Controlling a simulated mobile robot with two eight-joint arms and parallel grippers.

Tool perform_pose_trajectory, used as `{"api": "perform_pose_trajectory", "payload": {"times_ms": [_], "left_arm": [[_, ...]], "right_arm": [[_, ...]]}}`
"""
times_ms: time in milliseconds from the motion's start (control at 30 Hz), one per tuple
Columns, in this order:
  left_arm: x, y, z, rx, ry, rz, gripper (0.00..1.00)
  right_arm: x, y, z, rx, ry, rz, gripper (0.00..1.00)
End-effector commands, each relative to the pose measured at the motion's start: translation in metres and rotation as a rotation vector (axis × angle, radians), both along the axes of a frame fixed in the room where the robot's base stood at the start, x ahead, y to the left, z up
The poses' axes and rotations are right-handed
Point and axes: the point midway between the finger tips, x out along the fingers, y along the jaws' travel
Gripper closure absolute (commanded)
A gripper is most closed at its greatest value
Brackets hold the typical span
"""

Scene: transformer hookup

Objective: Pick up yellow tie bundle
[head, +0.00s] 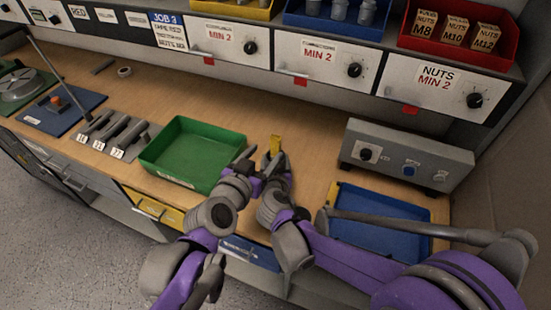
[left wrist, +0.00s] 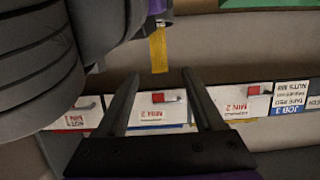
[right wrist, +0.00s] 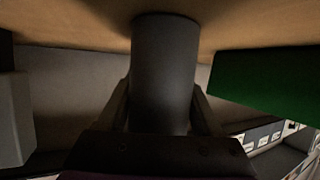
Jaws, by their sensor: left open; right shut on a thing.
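A yellow strip (head: 276,144), likely the yellow tie bundle, stands upright at the tip of my right gripper (head: 274,160) over the bench. It also shows in the left wrist view (left wrist: 158,50), beside the right gripper's purple body. In the right wrist view my right gripper (right wrist: 163,88) is shut on a dark grey cylinder (right wrist: 165,65). Its far end appears close to the tabletop. I cannot tell whether the yellow strip is joined to this cylinder. My left gripper (head: 245,156) is open and empty, close beside the right one; its fingers (left wrist: 158,76) are apart in the left wrist view.
A green bin (head: 177,130) stands just left of the grippers. A grey control box (head: 406,150) and blue tray (head: 385,203) are at the right. Labelled drawers (head: 322,60) line the back. The wooden bench (head: 240,108) behind the grippers is clear.

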Motion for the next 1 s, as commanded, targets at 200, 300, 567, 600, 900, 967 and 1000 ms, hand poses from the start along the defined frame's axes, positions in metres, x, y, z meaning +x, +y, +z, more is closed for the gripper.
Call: {"api": "perform_pose_trajectory", "payload": {"times_ms": [200,300,567,600,900,967,1000], "left_arm": [[0.031,-0.013,-0.010,0.002,0.000,-0.002,0.31],[0.041,-0.017,-0.013,0.002,0.001,-0.003,0.31],[0.054,-0.023,-0.019,0.003,0.001,-0.003,0.31],[0.058,-0.024,-0.020,0.003,0.001,-0.003,0.31],[0.090,-0.038,-0.032,0.004,0.001,-0.003,0.31],[0.092,-0.039,-0.033,0.004,0.001,-0.003,0.31],[0.093,-0.040,-0.034,0.003,0.001,-0.003,0.31]], "right_arm": [[0.000,0.000,0.000,0.000,0.000,0.000,0.88],[0.000,0.000,0.000,0.000,0.000,0.000,0.88],[0.000,0.000,0.000,0.000,0.000,0.000,0.88],[0.000,0.000,0.000,0.000,0.000,0.000,0.88],[0.000,0.000,0.000,0.000,0.000,0.000,0.88],[0.000,0.000,0.000,0.000,0.000,0.000,0.88],[0.000,0.000,0.000,0.000,0.000,0.000,0.88]]}}
